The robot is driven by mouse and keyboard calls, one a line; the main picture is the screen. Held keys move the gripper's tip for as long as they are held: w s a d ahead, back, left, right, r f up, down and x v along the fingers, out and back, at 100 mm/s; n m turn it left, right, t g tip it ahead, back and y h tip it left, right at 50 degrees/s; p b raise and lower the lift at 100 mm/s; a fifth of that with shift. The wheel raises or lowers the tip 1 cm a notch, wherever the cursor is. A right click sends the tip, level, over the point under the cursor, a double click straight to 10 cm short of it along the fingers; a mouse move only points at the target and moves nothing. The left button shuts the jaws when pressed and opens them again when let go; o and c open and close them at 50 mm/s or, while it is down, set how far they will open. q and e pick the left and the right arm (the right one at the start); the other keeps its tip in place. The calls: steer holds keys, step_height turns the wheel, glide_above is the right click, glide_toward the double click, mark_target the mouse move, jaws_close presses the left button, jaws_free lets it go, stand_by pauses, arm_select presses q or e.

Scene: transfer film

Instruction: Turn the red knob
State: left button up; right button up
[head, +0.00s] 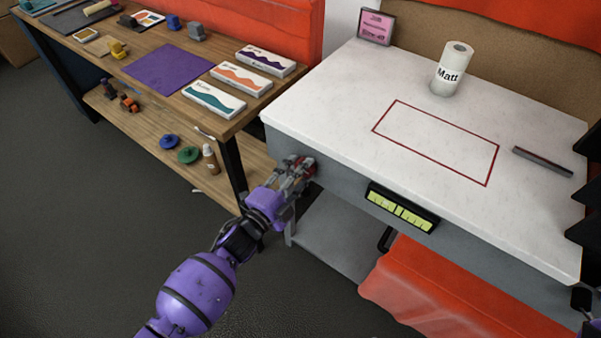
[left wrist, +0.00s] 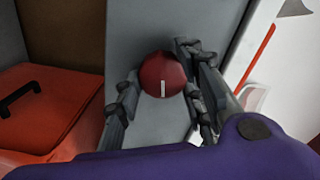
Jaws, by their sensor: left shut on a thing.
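The red knob (left wrist: 163,75) is round and dark red with a pale pointer line, and sits on the grey front panel of the white-topped table. In the left wrist view my left gripper (left wrist: 160,92) has its fingers on both sides of the knob, shut on it. In the head view my left gripper (head: 300,168) is at the left end of the table's front panel, and only a bit of the red knob (head: 312,168) shows past the fingers. My right gripper is not in view.
A display with yellow-green segments (head: 402,207) is on the front panel, right of the knob. The white tabletop (head: 330,105) holds a roll labelled Matt (head: 452,72), a small sign (head: 375,27) and a grey bar (head: 543,161). A wooden bench (head: 150,93) with boxes stands at left.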

arm_select(q)
steer(key=shift+s+f+m, duration=0.15)
steer(key=shift+f+m, duration=0.2)
steer(key=shift+m, duration=0.55)
steer(key=o, duration=1)
steer(key=shift+o, duration=0.4)
steer(key=shift+r, duration=0.15)
steer(key=v, duration=1.2)
